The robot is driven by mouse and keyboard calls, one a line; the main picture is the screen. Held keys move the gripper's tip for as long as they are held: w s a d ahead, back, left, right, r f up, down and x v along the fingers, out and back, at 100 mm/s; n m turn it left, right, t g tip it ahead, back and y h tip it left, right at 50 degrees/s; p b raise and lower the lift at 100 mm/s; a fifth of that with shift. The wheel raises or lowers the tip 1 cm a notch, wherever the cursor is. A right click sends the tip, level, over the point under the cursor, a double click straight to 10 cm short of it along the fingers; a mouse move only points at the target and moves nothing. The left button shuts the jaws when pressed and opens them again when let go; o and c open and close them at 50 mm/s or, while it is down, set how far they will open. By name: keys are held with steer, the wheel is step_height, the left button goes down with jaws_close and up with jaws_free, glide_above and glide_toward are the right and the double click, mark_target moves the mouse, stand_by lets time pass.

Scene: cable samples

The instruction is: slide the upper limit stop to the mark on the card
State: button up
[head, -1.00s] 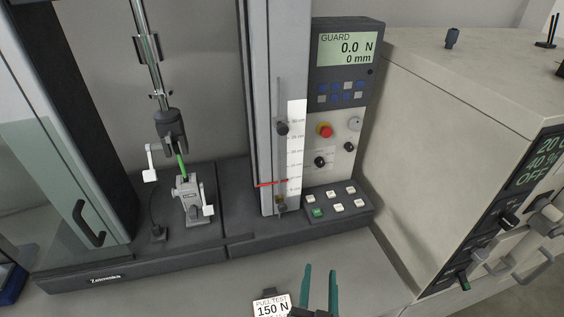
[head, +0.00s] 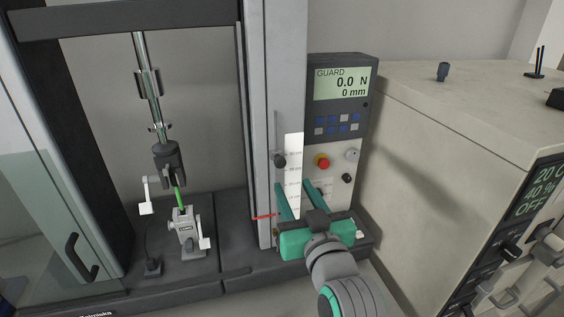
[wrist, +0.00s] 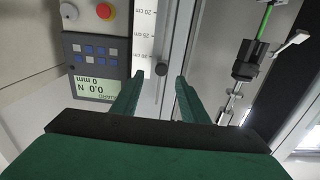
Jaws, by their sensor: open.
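The upper limit stop (head: 280,161) is a dark knob on the slotted rail beside the white scale strip (head: 294,150). In the wrist view the stop (wrist: 161,69) appears between my fingertips, near the 30 cm label. My gripper (head: 293,183) is open and empty, its teal fingers pointing at the strip. In the head view the fingertips are a little below the stop; I cannot tell how far in front. A red pointer (head: 265,217) crosses the column lower down. The lower end of the rail is hidden behind my gripper. The 150 N card is out of view.
The control panel with its display (head: 341,84) and red button (head: 322,161) stands close to the right of the strip. A large beige chamber (head: 440,130) is further right. The clamped green cable (head: 179,200) is at the left, behind the open guard area.

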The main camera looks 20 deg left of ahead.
mark_target(282, 163)
steer(key=x, duration=0.3)
steer(key=r+x, duration=0.1)
steer(key=x, duration=0.7)
steer(key=shift+s+a+r, duration=0.15)
